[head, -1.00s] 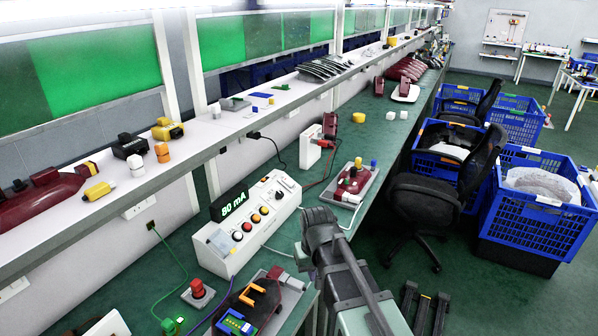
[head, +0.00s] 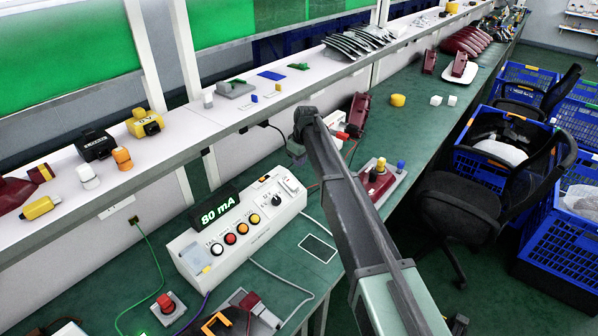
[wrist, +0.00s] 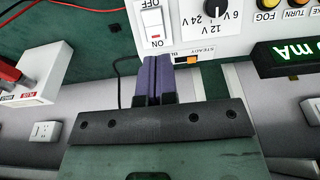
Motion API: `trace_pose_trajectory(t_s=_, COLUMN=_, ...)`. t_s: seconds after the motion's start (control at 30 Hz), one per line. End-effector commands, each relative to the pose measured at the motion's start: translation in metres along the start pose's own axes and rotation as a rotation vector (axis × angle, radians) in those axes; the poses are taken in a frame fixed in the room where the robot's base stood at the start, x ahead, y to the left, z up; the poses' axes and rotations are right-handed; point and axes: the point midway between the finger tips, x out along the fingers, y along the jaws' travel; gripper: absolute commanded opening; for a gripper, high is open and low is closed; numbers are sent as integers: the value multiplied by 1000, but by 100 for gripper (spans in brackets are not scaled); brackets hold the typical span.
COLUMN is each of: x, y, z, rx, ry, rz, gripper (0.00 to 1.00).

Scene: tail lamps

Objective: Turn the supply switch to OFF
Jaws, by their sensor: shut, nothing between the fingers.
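The supply switch is a white rocker (wrist: 152,22) on the white control box (wrist: 215,47). In the wrist view, ON is printed at its lower end, beside a red strip. It also shows in the head view as a small pale switch (head: 291,186) at the box's right end, too small to read. My gripper (wrist: 155,62) is shut and empty, its purple fingers just below the ON end in the wrist view. Whether they touch the box I cannot tell. In the head view, my gripper (head: 297,155) is small and partly hidden behind my arm.
A white box with red leads (wrist: 28,82) stands left in the wrist view. A shelf (head: 180,133) runs behind the bench.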

Motion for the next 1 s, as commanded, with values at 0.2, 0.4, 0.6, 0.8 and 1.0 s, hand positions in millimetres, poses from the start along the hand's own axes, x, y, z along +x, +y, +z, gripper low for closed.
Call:
trace_pose_trajectory(t_s=0.2, x=49, y=0, z=2, rx=1, ry=0, rz=0, gripper=0)
trace_pose_trajectory(t_s=0.4, x=95, y=0, z=2, rx=2, ry=0, rz=0, gripper=0)
trace_pose_trajectory(t_s=0.6, x=128, y=0, z=2, rx=2, ry=0, rz=0, gripper=0)
trace_pose_trajectory(t_s=0.8, x=132, y=0, z=0, rx=2, ry=0, rz=0, gripper=0)
trace_pose_trajectory(t_s=1.0, x=131, y=0, z=0, rx=2, ry=0, rz=0, gripper=0)
